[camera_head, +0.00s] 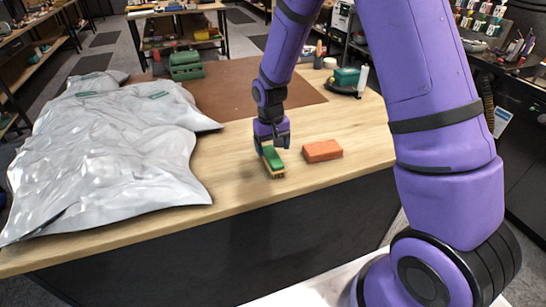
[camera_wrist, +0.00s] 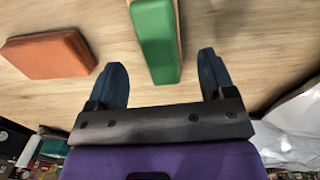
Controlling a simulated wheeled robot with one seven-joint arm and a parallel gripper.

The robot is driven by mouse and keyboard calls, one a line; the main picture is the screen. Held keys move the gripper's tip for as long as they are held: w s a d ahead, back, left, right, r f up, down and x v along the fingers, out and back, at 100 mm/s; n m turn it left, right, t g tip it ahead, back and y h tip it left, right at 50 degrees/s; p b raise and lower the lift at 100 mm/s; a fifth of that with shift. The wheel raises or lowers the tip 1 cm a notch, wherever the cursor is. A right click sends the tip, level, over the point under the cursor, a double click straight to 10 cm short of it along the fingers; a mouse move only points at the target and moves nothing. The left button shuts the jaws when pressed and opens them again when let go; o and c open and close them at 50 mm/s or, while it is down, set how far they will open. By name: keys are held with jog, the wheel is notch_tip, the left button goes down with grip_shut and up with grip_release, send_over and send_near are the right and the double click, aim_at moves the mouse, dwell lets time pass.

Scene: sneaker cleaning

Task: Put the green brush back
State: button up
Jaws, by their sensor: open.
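The green brush (camera_head: 273,161) has a green top and a light wooden edge with bristles below. It rests on the wooden table near its front edge. In the wrist view the brush (camera_wrist: 156,40) lies between the two open fingers, with a gap on each side. My gripper (camera_head: 270,144) points down just above and behind the brush; in the wrist view my gripper (camera_wrist: 163,82) is open and holds nothing. The far end of the brush is cut off by the wrist view's top edge.
An orange-red block (camera_head: 322,151) lies right of the brush. A crumpled silver sheet (camera_head: 110,160) covers the table's left side. A brown mat (camera_head: 230,92) lies behind, with a green box (camera_head: 186,65) at its back left. A teal object (camera_head: 346,78) stands at the back right.

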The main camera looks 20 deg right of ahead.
aim_at(272, 155)
jog(key=s+d+r+t, duration=0.15)
jog(key=s+r, duration=0.35)
jog(key=r, duration=0.7)
jog(key=s+d+r+t, duration=0.1)
jog(key=s+d+r, duration=0.35)
jog(key=r, duration=0.85)
jog(key=s+r+t, duration=0.1)
jog(key=s+r, duration=0.2)
jog(key=s, duration=0.7)
jog(key=s+d+r+t, duration=0.1)
jog(key=s+r, duration=0.3)
jog(key=s, duration=0.5)
jog(key=shift+s+r+t, duration=0.2)
jog(key=shift+s+t, duration=0.15)
jog(key=shift+t, duration=0.2)
